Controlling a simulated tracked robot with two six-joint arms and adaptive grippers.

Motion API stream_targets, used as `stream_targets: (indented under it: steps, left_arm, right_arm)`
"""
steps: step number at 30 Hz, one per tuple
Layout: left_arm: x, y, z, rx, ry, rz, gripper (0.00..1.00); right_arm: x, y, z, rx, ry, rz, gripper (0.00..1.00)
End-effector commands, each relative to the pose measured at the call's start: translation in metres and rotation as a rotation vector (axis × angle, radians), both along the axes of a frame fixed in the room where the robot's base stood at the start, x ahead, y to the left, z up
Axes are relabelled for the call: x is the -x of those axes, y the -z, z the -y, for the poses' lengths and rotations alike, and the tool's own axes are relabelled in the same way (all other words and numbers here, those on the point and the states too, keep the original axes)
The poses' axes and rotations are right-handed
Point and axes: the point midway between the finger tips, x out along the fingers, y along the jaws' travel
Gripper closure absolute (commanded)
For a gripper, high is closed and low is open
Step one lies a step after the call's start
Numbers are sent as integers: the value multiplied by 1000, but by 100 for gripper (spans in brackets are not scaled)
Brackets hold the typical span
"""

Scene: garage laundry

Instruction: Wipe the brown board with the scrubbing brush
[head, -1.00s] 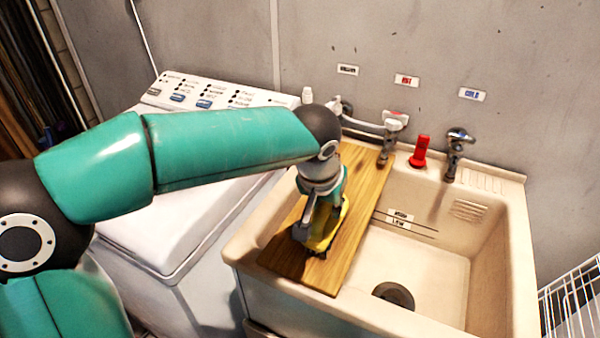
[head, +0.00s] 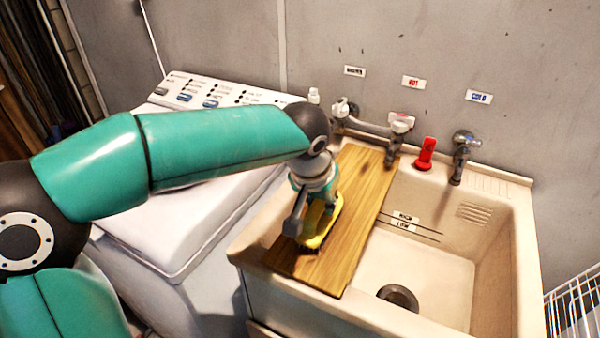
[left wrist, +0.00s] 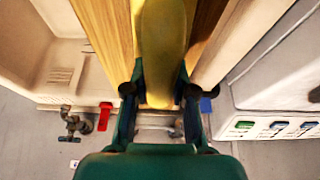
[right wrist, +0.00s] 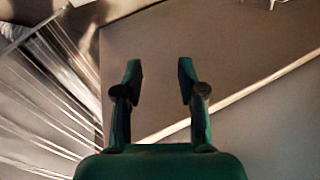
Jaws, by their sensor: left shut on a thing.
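The brown board (head: 355,225) lies across the left part of the sink; its wood also shows in the left wrist view (left wrist: 207,22). My left gripper (head: 314,205) is shut on the yellow scrubbing brush (head: 325,222) and holds it over the board's left side. In the left wrist view the brush (left wrist: 163,50) sits between the two fingers (left wrist: 160,92). The brush's dark bristles face the board; I cannot tell for sure whether they touch it. My right gripper (right wrist: 160,80) shows only in its own wrist view, open and empty.
The beige sink basin (head: 430,275) with its drain (head: 398,297) is open right of the board. Taps (head: 462,150) and a red-handled one (head: 427,153) stand behind. A white washing machine (head: 160,225) is at left, a white wire rack (head: 575,310) at right.

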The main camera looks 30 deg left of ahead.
Motion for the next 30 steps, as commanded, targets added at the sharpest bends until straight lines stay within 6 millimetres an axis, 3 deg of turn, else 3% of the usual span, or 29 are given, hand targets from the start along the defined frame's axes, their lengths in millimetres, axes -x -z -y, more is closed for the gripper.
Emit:
stream_targets:
  steps: [8, 12, 30]
  left_arm:
    - [-3, 0, -19, -1, 13, -3, 100]
    - [-4, -26, -17, 1, 18, 1, 100]
    - [-4, -77, -15, 0, 22, 0, 100]
  right_arm:
    - [0, -3, 0, 0, 0, 0, 60]
    - [0, -18, 0, 0, 0, 0, 60]
    - [0, -62, 0, 0, 0, 0, 60]
